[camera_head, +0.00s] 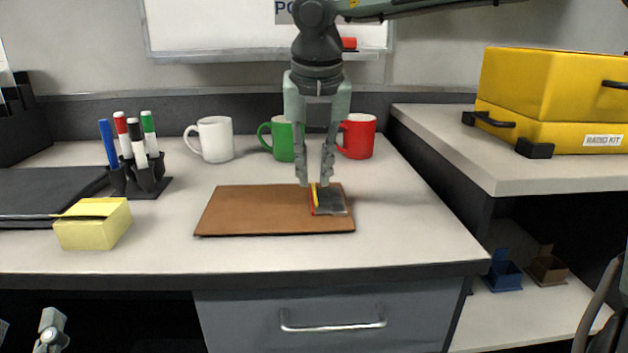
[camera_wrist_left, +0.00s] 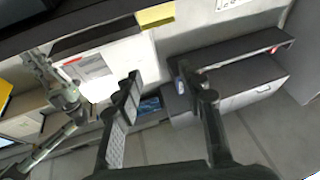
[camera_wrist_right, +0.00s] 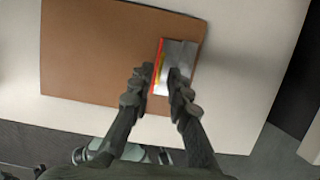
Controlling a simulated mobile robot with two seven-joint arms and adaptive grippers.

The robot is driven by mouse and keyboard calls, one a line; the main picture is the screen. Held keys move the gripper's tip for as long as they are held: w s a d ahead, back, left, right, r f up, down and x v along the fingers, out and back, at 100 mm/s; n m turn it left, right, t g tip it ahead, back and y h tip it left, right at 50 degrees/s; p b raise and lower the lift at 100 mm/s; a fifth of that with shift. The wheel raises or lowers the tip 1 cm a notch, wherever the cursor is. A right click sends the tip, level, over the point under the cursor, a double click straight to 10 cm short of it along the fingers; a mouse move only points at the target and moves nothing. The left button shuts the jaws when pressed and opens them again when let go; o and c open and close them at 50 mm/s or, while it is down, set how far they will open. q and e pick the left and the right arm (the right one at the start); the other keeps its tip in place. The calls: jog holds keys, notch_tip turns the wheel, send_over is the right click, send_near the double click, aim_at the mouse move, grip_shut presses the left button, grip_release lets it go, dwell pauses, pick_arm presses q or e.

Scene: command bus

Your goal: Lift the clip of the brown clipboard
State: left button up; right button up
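The brown clipboard (camera_head: 250,211) lies flat on the desk in the head view. Its metal clip (camera_head: 332,201) is at the right end, with a red and yellow strip along its left edge. My right gripper (camera_head: 315,183) points down just over the clip, its fingers apart. In the right wrist view the clipboard (camera_wrist_right: 95,60) and clip (camera_wrist_right: 180,56) lie beyond the fingertips (camera_wrist_right: 157,86); one finger is left of the strip, the other overlaps the clip. Contact cannot be told. My left gripper (camera_wrist_left: 160,82) is open and empty, away from the clipboard.
White (camera_head: 215,139), green (camera_head: 282,139) and red (camera_head: 357,136) mugs stand behind the clipboard. A marker holder (camera_head: 140,178), yellow box (camera_head: 92,224) and black folder (camera_head: 45,190) are to the left. A yellow radio kit case (camera_head: 550,100) sits on the raised surface at right.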

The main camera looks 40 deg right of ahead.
jog(key=shift+f, duration=0.15)
jog(key=shift+w+f+b, duration=0.15)
jog(key=shift+f+b, duration=0.35)
jog(key=shift+b, duration=0.15)
pick_arm(q)
jog(key=shift+s+a+r+t+h, duration=0.2)
jog(key=shift+s+r+t, duration=0.15)
jog(key=shift+r+t, duration=0.25)
jog(key=shift+s+a+r+t+h, duration=0.1)
jog(key=shift+s+a+r+t, duration=0.15)
jog(key=shift+r+t, duration=0.4)
jog(key=shift+s+a+r+t+h, duration=0.15)
jog(key=shift+s+r+t, duration=0.3)
jog(key=shift+r, duration=0.3)
pick_arm(e)
jog(key=shift+w+d+f, duration=0.1)
jog(key=shift+f, duration=0.05)
grip_shut()
